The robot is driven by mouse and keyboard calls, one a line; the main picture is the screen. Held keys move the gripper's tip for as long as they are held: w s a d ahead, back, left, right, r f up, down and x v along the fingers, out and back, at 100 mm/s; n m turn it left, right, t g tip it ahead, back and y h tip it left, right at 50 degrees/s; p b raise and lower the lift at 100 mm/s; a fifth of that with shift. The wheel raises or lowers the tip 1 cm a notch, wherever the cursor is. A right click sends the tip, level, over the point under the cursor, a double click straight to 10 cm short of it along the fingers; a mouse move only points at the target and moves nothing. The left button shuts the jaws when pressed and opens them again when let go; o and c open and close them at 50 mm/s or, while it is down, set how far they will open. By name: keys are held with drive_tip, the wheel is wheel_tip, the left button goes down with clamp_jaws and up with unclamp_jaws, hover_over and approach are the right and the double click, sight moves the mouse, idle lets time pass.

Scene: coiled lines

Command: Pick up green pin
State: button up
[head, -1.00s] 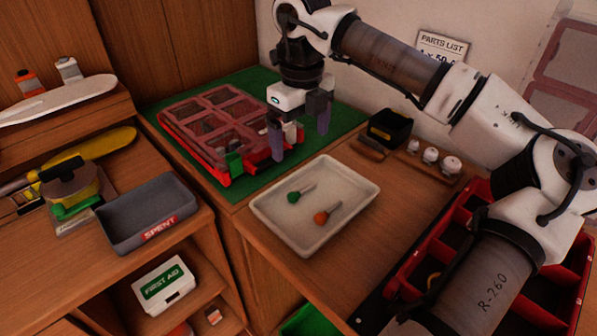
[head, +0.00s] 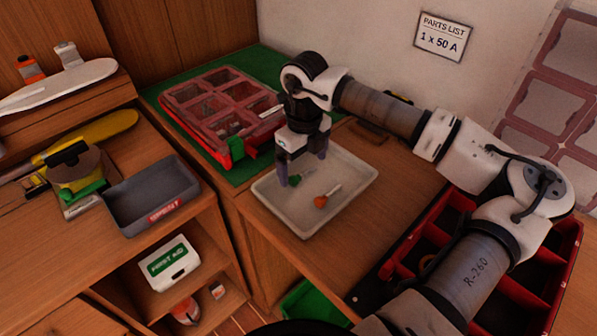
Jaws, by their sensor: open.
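The green pin (head: 294,179) lies in the white tray (head: 278,215), with a green head and a thin shaft pointing right. An orange pin (head: 321,202) lies near it, a little to the right and front. My gripper (head: 303,170) points down over the back left part of the tray. Its fingers are open, one to the left of the green pin and one behind it to the right. The gripper partly hides the pin. I cannot tell how high the fingertips are above the tray floor.
A red compartment box (head: 222,110) with a clear lid sits on a green mat (head: 262,65) behind the tray. A grey "SPENT" bin (head: 150,197) stands at the left. A red divided crate (head: 566,262) is at the right, under my arm.

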drive_tip(key=shift+f, duration=0.85)
drive_tip(key=shift+c, duration=0.3)
drive_tip(key=c, duration=1)
drive_tip(key=shift+o, duration=0.2)
drive_tip(key=shift+r, duration=0.15)
